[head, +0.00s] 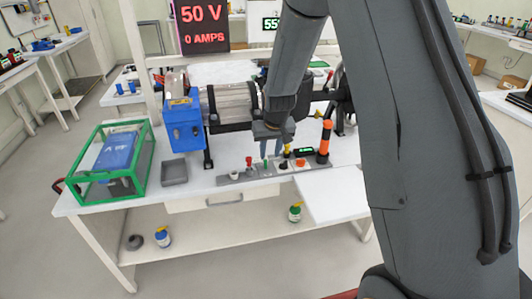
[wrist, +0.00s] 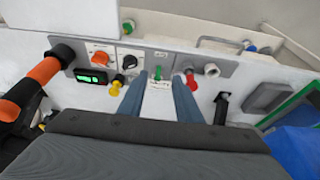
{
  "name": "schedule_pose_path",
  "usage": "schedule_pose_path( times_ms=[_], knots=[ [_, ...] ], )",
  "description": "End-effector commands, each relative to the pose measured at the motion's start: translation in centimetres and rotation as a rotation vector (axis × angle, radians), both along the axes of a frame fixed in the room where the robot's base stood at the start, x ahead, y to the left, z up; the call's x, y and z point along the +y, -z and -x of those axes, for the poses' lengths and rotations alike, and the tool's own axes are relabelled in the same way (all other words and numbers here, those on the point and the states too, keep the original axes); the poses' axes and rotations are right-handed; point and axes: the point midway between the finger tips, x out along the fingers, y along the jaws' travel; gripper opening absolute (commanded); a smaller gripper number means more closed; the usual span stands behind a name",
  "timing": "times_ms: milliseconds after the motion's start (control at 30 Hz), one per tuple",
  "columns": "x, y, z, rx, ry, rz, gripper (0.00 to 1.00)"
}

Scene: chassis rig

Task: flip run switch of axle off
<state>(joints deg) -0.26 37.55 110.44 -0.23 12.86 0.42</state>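A grey control panel (head: 236,177) lies along the front of the bench; it also shows in the wrist view (wrist: 235,72). A small green lever (wrist: 158,72) stands on it above a white label, whose text is too small to read. I take this lever for the run switch, but cannot confirm its name or its on/off position. My gripper (wrist: 158,82) points down with two blue-grey fingers apart and nothing held. In the wrist view the lever appears between the fingertips; contact cannot be told. In the head view my gripper (head: 270,150) is just above the panel.
Near the lever are a red-topped control (wrist: 190,78), a yellow button (wrist: 116,88), a black knob (wrist: 129,61) and an orange knob (wrist: 101,58). An orange-and-black upright (head: 325,138) stands at the panel's right. A green-framed case (head: 142,183) is left. A screen (head: 203,25) reads 50 V, 0 AMPS.

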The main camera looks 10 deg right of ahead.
Motion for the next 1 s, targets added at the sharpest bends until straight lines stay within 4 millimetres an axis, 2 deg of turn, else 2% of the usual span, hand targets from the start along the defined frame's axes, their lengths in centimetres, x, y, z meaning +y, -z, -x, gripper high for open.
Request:
schedule_pose_path(
  times_ms=[100, 200, 433, 800, 1000],
  knots=[
    [0.0, 1.0, -2.7, -0.032, 0.000, 0.000, 0.31],
    [-0.1, 1.5, -4.0, -0.050, 0.001, 0.000, 0.31],
    [-0.1, 2.8, -5.0, -0.058, 0.001, 0.001, 0.31],
    [-0.1, 7.1, -6.7, -0.057, 0.001, 0.001, 0.31],
    [-0.1, 8.5, -7.4, -0.058, 0.001, 0.001, 0.31]
  ],
)
